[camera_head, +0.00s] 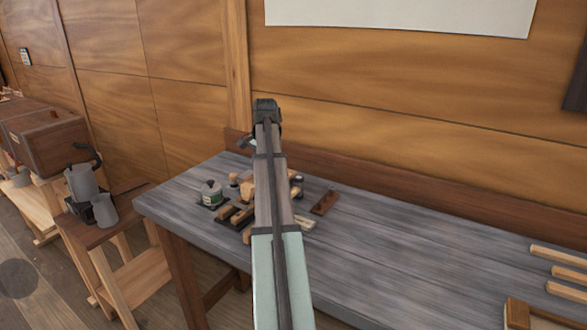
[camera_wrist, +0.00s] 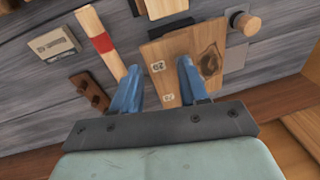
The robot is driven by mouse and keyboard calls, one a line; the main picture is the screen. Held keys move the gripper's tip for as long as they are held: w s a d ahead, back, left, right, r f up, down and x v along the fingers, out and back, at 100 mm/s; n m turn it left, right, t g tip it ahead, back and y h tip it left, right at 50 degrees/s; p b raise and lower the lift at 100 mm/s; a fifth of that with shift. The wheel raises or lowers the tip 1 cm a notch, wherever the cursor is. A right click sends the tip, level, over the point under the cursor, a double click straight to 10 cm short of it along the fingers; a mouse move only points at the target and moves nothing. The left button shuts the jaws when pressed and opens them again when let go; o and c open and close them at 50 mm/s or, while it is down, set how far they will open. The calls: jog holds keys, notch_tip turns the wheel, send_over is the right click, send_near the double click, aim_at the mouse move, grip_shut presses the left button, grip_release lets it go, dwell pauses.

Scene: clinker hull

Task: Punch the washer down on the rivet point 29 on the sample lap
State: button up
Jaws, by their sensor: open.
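My gripper (camera_wrist: 157,70) is open, with its two blue fingers spread and nothing seen between them but the bench and board below. In the wrist view the sample lap appears to be the wooden board (camera_wrist: 186,50) with a dark knot, partly hidden by the right finger. Two small pale number labels are on it. The upper label (camera_wrist: 158,66) seems to read 29; the lower one is hard to read. No washer or rivet point can be made out. In the head view my arm hides much of the tool group, and the gripper's fingers cannot be made out.
A red-banded wooden stick (camera_wrist: 101,42), a pale labelled block (camera_wrist: 54,44) and a dark holed block (camera_wrist: 90,92) lie left of the board. A wooden-topped tool (camera_wrist: 247,24) is at right.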

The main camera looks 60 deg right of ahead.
jog(key=n+g+y, duration=0.1)
send_over(294, 189)
notch_tip(294, 189, down, 2)
jog(key=shift+w, duration=0.1)
jog(key=shift+f, duration=4.45)
jog(key=shift+c, duration=0.3)
grip_shut()
jog(key=shift+a+f, duration=0.1)
jog(key=shift+r, duration=0.3)
jog(key=shift+r, duration=0.35)
